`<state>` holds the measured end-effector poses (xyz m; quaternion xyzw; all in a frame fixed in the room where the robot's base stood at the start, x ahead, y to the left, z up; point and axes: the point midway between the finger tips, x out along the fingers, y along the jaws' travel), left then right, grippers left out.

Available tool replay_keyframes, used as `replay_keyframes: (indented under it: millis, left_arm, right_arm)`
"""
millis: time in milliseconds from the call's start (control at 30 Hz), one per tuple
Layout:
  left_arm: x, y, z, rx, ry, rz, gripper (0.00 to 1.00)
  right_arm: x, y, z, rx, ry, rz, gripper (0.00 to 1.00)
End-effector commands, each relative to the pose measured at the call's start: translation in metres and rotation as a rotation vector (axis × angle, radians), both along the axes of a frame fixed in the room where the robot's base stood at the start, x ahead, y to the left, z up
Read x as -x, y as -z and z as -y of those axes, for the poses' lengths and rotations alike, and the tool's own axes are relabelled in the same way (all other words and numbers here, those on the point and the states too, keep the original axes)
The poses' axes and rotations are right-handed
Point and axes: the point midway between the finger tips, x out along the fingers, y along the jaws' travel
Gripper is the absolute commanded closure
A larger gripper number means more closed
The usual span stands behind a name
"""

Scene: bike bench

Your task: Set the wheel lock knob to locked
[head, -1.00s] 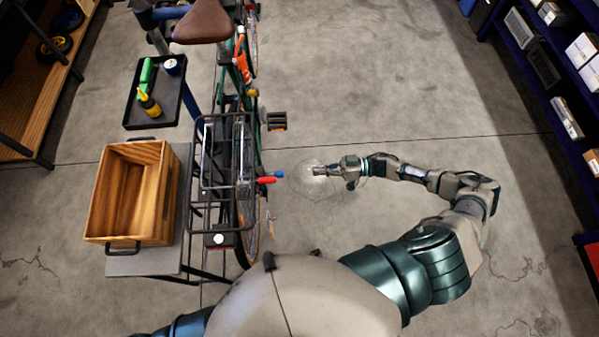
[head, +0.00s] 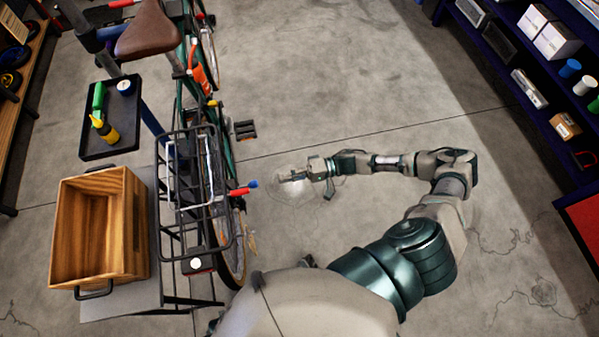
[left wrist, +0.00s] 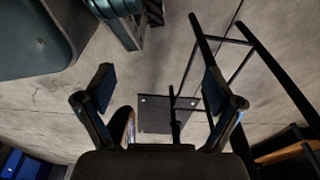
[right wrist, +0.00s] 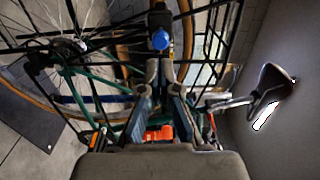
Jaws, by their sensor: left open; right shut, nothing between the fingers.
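A short red piece with a blue tip (head: 243,189), which may be the wheel lock knob, sticks out to the right from beside the bike's rear wheel. In the right wrist view a round blue end (right wrist: 160,40) shows beyond the fingertips. Its setting cannot be read. My right gripper (head: 283,178) is shut and empty, pointing left towards the blue tip, with a small gap in the picture. Its closed fingers show in the right wrist view (right wrist: 160,78). My left gripper (left wrist: 158,88) is open and empty in the left wrist view, and out of the head view.
The bike's black rear rack (head: 172,228) stands left of the knob. A wooden crate (head: 134,215) is on a grey bench (head: 125,304); a dark tray (head: 121,133) with bottles lies behind it. A pedal (head: 245,130) juts right. The floor right of the bike is open.

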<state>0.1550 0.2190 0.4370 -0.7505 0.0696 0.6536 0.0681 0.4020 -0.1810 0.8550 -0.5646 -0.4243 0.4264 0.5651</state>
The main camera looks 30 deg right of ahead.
Motion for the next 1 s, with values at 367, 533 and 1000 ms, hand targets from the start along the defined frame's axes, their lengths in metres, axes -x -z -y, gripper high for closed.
replay_keyframes:
  millis: [367, 533, 1000]
  left_arm:
    - [0.004, 0.004, 0.000, 0.000, 0.002, -0.002, 0.07]
    - [0.007, 0.006, 0.000, 0.000, 0.002, -0.006, 0.07]
    - [0.024, 0.015, -0.003, 0.000, 0.001, -0.013, 0.07]
  right_arm:
    - [-0.015, 0.000, -0.056, 0.001, -0.001, 0.002, 1.00]
    - [-0.017, 0.000, -0.062, 0.002, -0.001, 0.003, 1.00]
    - [-0.024, -0.003, -0.082, -0.001, 0.000, 0.003, 1.00]
